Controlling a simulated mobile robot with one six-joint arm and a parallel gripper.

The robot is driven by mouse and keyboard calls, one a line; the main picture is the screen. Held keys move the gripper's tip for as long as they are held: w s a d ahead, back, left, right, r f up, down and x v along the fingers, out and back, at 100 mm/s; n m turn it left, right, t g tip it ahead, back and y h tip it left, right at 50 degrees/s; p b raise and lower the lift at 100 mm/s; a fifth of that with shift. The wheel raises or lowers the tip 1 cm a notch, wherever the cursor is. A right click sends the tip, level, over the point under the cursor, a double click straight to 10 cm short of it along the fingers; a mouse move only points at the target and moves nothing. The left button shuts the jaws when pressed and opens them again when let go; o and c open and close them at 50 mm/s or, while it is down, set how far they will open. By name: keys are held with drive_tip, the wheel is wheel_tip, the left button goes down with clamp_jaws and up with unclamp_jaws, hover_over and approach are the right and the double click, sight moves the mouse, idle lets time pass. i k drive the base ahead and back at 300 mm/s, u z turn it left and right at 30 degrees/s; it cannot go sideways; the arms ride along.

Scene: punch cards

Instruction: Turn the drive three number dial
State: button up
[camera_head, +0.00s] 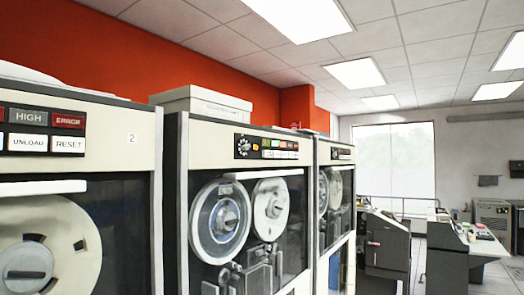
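A tall cream and grey tape drive cabinet (233,130) stands in the middle of the view. A small round dark dial (243,147) sits at the left end of its control strip, beside a row of small coloured buttons (280,149). The dial's setting is too small to read. I see no number on this cabinet. The nearer drive at left (145,150) bears a label "2" (131,138). A further drive (341,141) stands beyond the middle one; its strip is too small to make out. My gripper is not in view.
Tape reels (220,218) show behind the middle drive's glass. A pale box (201,101) lies on top of that drive. Grey machines (386,243) and a desk (488,243) stand at right. Some floor (418,262) shows between the drives and the desk.

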sight(243, 146)
drive_tip(key=z, duration=0.15)
drive_tip(key=i, duration=0.85)
drive_tip(key=u, duration=0.25)
